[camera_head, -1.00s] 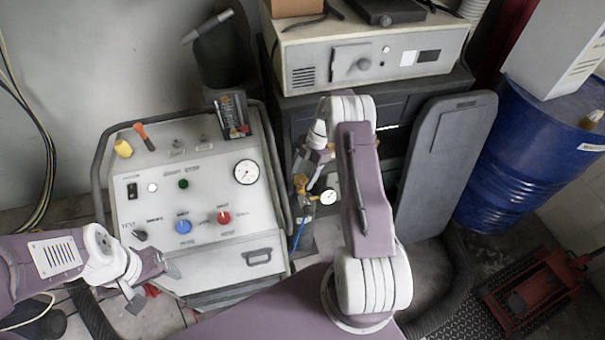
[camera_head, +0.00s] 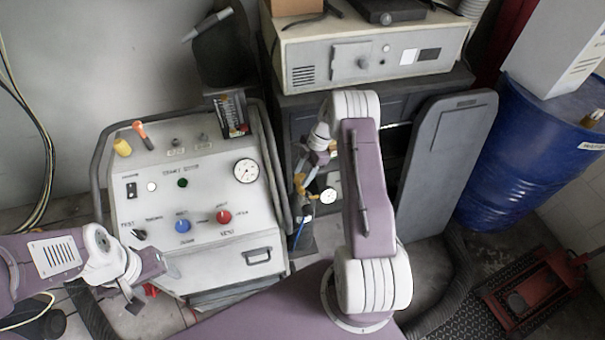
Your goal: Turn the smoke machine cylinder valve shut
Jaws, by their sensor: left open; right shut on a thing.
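The smoke machine cylinder (camera_head: 304,236) stands low between the control console and the dark cabinet, mostly hidden behind my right arm. Its brass valve (camera_head: 300,183) is at the top, with a white-faced gauge (camera_head: 328,196) to its right. My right gripper (camera_head: 306,174) is at the top of the valve and looks closed on it; the fingertips are small and partly hidden. My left gripper (camera_head: 155,292) is open and empty at the console's lower left corner, away from the cylinder.
The control console (camera_head: 210,260) with knobs and a gauge stands left of the cylinder. A dark cabinet (camera_head: 290,110) carries a beige smoke machine (camera_head: 300,55). A grey panel (camera_head: 440,170) and a blue drum (camera_head: 510,160) stand at the right. A red jack (camera_head: 535,295) lies on the floor.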

